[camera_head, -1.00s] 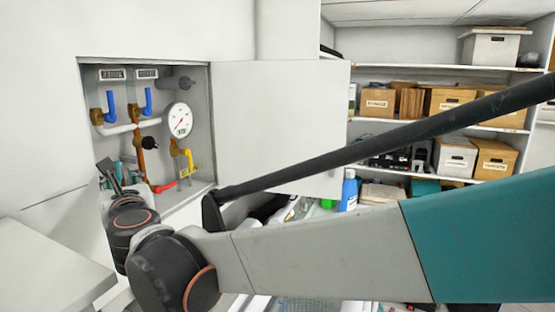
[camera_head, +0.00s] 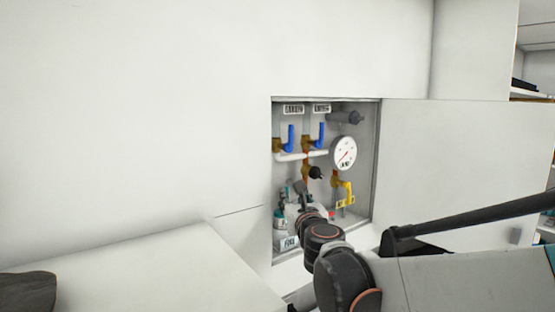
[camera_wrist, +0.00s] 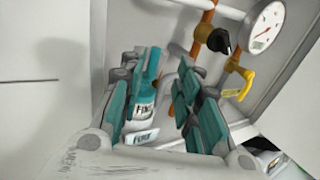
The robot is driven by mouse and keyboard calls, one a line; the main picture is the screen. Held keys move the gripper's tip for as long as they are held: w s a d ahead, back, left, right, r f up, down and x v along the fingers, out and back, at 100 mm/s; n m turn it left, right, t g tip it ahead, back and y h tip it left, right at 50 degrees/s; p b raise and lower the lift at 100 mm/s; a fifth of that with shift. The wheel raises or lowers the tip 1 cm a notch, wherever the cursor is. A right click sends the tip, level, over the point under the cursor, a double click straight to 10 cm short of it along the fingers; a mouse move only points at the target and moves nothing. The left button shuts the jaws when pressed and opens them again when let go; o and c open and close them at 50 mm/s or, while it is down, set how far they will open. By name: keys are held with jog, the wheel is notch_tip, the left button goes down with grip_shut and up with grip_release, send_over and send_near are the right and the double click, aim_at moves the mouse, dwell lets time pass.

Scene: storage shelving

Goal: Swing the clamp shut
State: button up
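An open wall cabinet (camera_head: 376,160) holds pipes and valves. I cannot tell which fitting is the clamp. A yellow lever (camera_head: 346,193) hangs from a brass valve at the right and also shows in the wrist view (camera_wrist: 246,84). A small red part (camera_head: 331,214) shows low in the cabinet, mostly hidden by my arm. My gripper (camera_wrist: 160,76) is open at the cabinet's lower left, its teal-padded fingers apart. In the wrist view a teal-and-white bottle (camera_wrist: 143,102) shows between or behind the fingers; contact is unclear.
Two blue levers (camera_head: 291,137), a black knob (camera_head: 316,172) and a round gauge (camera_head: 344,153) are in the cabinet. Its open door (camera_head: 450,150) stands to the right. A white surface (camera_head: 130,275) lies at the lower left.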

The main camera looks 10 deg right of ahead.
jog(key=shift+w+a+r+p, duration=0.1)
jog(key=shift+w+p, duration=0.2)
jog(key=shift+w, duration=1.45)
jog(key=shift+w+a+p, duration=0.1)
jog(key=shift+w+p, duration=0.2)
jog(key=shift+w, duration=1.45)
jog(key=shift+s+r, duration=0.1)
jog(key=shift+s, duration=0.05)
jog(key=shift+c, duration=1.4)
grip_shut()
